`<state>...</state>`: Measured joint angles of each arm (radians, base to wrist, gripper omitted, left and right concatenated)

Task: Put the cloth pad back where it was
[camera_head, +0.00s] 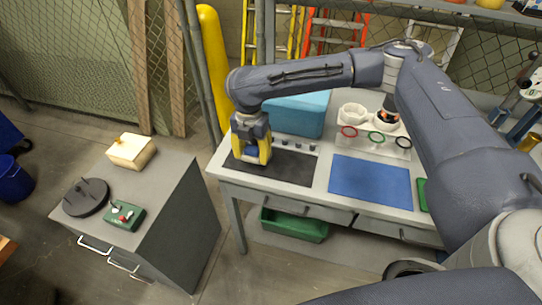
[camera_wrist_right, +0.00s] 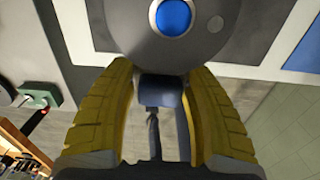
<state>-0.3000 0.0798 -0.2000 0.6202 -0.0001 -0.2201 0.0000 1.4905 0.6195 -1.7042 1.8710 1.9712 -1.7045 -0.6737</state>
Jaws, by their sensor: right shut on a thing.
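My right gripper (camera_head: 252,155), with yellow fingers, points down over the dark mat (camera_head: 291,168) at the left of the white table. It is shut on a small dark blue thing, which I take to be the cloth pad (camera_wrist_right: 160,90); it shows between the yellow fingers in the right wrist view, partly hidden by them. I cannot tell whether it touches the mat. My left gripper is not in view.
A blue mat (camera_head: 370,181) lies right of the dark one. A grey cabinet (camera_head: 177,205) stands left, across a gap. A green bin (camera_head: 294,225) sits below the table.

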